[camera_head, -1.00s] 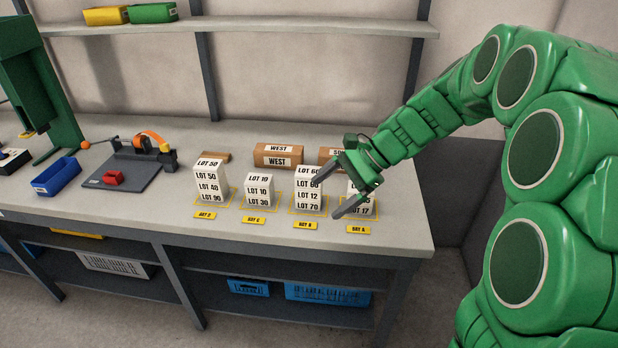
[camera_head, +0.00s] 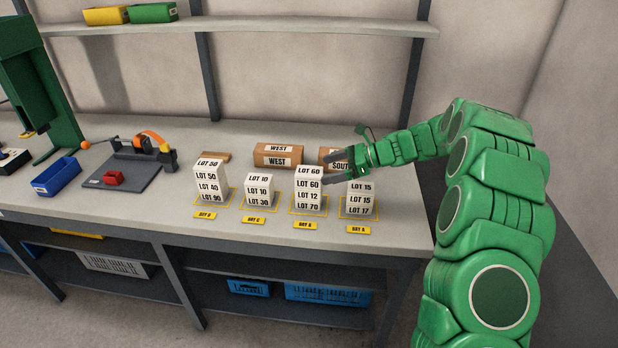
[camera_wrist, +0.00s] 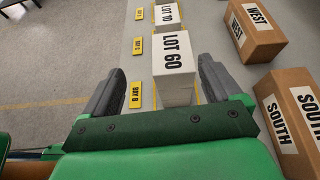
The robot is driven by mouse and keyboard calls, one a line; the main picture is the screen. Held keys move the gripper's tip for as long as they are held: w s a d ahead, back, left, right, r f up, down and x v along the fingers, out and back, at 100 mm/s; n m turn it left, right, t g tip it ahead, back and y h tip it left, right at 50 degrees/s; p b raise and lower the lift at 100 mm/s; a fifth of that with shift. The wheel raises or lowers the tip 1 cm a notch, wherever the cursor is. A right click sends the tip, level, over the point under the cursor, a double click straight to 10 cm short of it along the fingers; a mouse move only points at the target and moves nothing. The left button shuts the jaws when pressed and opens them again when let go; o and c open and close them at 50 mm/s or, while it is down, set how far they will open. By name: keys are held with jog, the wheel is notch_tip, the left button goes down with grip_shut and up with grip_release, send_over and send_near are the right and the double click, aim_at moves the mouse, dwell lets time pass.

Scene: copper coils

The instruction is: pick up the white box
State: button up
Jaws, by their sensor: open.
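Stacks of white boxes with LOT labels stand on the bench. The LOT 60 stack (camera_head: 308,196) in Bay B has a LOT 60 box (camera_wrist: 173,58) on top, which lies ahead between my fingers in the wrist view. My gripper (camera_head: 338,168) is open and empty, its fingers pointing left at the top of this stack. I cannot tell whether they touch it. The LOT 15 stack (camera_head: 360,200) stands to the right, with a LOT 17 box at its bottom. The LOT 10 stack (camera_head: 259,192) and LOT 50 stack (camera_head: 211,183) stand to the left.
A blue bin (camera_head: 56,176) and a grey fixture board (camera_head: 122,172) are on the left. A shelf (camera_head: 300,25) runs above. The bench front is mostly clear.

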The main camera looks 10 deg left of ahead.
aim_at(317, 171)
jog(key=shift+w+d+f+m, duration=0.1)
jog(key=shift+w+f+m, duration=0.3)
jog(key=shift+w+f, duration=0.25)
jog(key=shift+w+x, duration=0.2)
jog(key=shift+x, duration=3.6)
jog(key=shift+r, duration=0.1)
jog(key=c, duration=1.2)
jog(key=shift+r, duration=0.1)
